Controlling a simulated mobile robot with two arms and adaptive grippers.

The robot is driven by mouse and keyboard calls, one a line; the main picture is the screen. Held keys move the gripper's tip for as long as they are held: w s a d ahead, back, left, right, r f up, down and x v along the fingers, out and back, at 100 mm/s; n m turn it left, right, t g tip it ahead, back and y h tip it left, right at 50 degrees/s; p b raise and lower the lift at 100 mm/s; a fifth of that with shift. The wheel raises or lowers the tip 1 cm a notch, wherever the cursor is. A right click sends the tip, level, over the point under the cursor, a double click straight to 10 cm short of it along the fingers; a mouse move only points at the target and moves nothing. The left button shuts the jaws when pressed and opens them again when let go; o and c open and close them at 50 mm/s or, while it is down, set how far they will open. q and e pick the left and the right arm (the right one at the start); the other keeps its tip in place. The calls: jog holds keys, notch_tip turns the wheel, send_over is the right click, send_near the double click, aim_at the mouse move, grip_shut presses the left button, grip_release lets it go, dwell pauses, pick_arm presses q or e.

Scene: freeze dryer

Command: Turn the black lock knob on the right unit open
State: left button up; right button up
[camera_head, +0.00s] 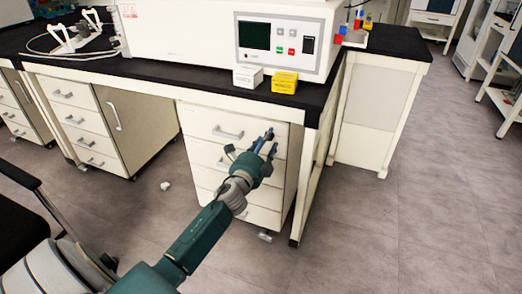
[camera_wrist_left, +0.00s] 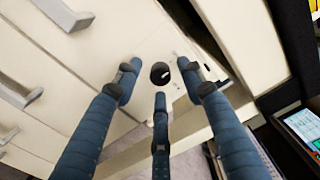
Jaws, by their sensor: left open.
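The black lock knob (camera_wrist_left: 160,73) is a small round black piece on a cream panel in the left wrist view. A light mark shows on its face. My left gripper (camera_wrist_left: 160,86) is open, its blue fingers spread around the knob's place in the picture. I see no contact, and cannot tell the gap. In the head view my left gripper (camera_head: 264,143) is in front of the upper drawers of the right drawer unit (camera_head: 200,122), near its right side. The knob cannot be made out there. My right gripper is not in view.
The black bench top (camera_head: 190,84) overhangs the drawer unit. A white box (camera_head: 248,77) and a yellow box (camera_head: 285,82) stand at its front edge, before a white machine (camera_head: 180,35). A table leg (camera_head: 305,185) is close to the right.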

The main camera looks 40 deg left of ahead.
pick_arm(q)
jog(key=v, duration=1.1)
jog(key=shift+s+f, duration=0.1)
